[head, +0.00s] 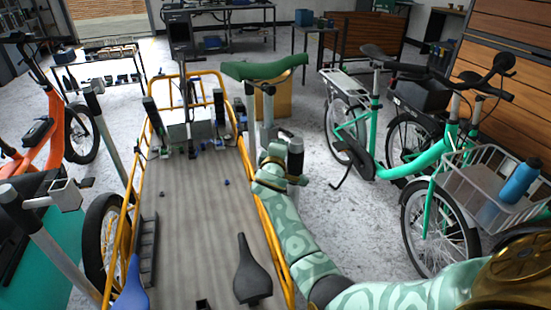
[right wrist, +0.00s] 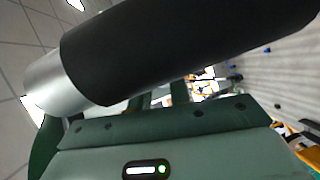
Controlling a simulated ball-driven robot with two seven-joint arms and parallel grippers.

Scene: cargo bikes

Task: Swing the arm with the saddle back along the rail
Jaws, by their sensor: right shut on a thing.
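A green saddle (head: 265,68) sits on top of silver upright posts (head: 268,105) beyond the cargo bed, near the centre of the head view. My right gripper (head: 272,160) is below it, beside the bed's yellow right rail (head: 270,228). It is shut on the black grip (head: 295,158) of a short upright cylinder with a silver top. In the right wrist view this black grip (right wrist: 180,45) crosses close in front of the camera, its silver end at left. The contact and how the grip joins the saddle's post are hidden. My left gripper is out of view.
Stand posts (head: 62,195) rise at left near an orange bike (head: 40,140). A teal bike (head: 435,155) stands at right. Floor is clear between bed and teal bike.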

